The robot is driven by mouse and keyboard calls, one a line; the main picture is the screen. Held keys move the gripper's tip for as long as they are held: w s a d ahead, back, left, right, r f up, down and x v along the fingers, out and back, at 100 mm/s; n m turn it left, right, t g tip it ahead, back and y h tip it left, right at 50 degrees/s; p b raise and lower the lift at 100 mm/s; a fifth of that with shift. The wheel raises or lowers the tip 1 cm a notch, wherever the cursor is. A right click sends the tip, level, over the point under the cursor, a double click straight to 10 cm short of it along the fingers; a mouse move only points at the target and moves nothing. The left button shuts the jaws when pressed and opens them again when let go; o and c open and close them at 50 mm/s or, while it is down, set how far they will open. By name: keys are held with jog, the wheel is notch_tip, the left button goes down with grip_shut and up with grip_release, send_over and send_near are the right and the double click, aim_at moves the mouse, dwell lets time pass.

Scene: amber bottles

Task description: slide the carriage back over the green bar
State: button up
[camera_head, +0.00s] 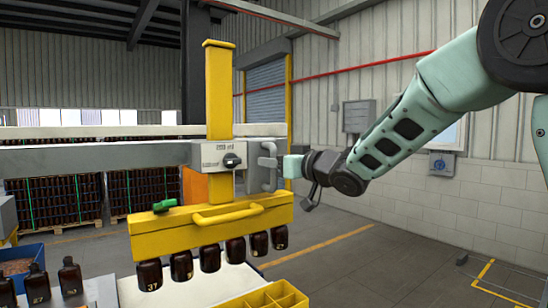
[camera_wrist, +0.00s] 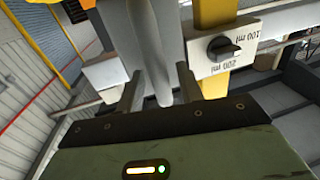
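The carriage (camera_head: 212,155) is a grey block with a dark knob, on a long grey horizontal rail (camera_head: 90,158). It carries a yellow post and a yellow head (camera_head: 190,238), with several amber bottles (camera_head: 209,257) hanging below. A grey handle (camera_head: 270,165) is on its right side. My gripper (camera_head: 287,166) is at this handle. In the wrist view my gripper's fingers (camera_wrist: 160,80) stand either side of the grey handle (camera_wrist: 168,45), with gaps showing. I cannot make out a green bar on the rail; a small green lever (camera_head: 164,205) sits on the yellow head.
A yellow divided crate (camera_head: 285,293) stands on a white surface below the head. Several amber bottles (camera_head: 70,275) and a blue bin (camera_head: 28,255) are at the lower left. Bottle racks (camera_head: 55,200) stand behind.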

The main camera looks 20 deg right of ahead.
jog(key=shift+w+a, duration=0.15)
grip_shut()
